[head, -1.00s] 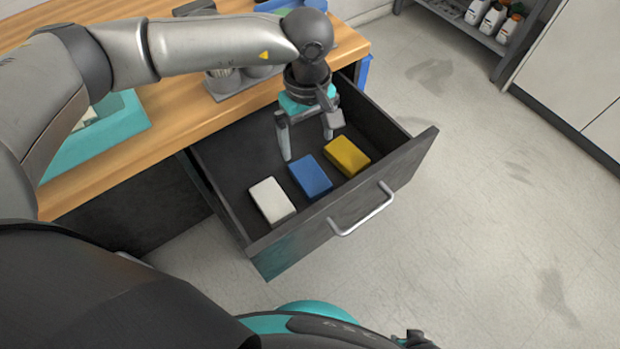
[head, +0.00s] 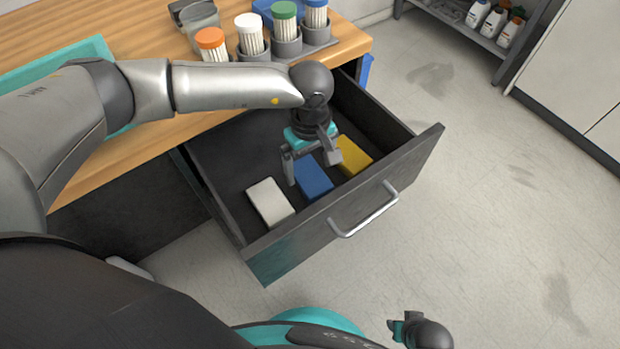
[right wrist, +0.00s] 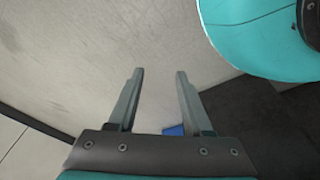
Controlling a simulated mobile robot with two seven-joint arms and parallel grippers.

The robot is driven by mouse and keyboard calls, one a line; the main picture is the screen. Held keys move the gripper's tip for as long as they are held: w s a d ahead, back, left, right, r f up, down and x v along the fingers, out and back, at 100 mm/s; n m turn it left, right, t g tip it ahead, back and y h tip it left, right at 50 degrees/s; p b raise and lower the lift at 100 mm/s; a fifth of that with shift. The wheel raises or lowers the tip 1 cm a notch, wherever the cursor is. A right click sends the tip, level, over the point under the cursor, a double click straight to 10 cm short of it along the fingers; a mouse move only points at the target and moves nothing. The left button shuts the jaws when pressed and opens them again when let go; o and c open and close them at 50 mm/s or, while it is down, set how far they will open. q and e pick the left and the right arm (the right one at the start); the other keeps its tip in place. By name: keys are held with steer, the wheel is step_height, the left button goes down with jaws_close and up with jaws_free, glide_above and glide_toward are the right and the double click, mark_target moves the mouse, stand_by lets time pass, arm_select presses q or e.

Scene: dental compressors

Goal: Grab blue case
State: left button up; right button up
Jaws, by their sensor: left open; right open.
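The blue case (head: 314,179) lies flat in the open drawer, between a white case (head: 270,202) on its left and a yellow case (head: 352,156) on its right. My left gripper (head: 312,172) is open, pointing down over the blue case, with a finger to either side of it. The gripper hides the far part of the blue case. I cannot tell how far the fingertips are above the drawer floor. My right gripper (right wrist: 157,98) is open and empty, over the floor away from the drawer.
The dark drawer (head: 352,213) is pulled out, with a silver handle (head: 364,211) on its front. On the wooden counter (head: 150,30) stand several capped containers, including an orange-capped one (head: 212,44). A shelf with bottles (head: 492,22) is at the back right. The floor to the right is clear.

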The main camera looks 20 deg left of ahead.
arm_select(q)
steer(key=shift+f+b, duration=0.3)
steer(key=shift+f, duration=0.9)
arm_select(e)
steer(key=shift+w+a+r, duration=0.2)
steer(key=shift+w+r, duration=0.05)
steer(key=shift+r, duration=0.15)
steer(key=shift+w+a+r, duration=0.2)
steer(key=shift+r, duration=0.2)
arm_select(q)
steer(key=c, duration=1.3)
steer(key=shift+r, duration=0.2)
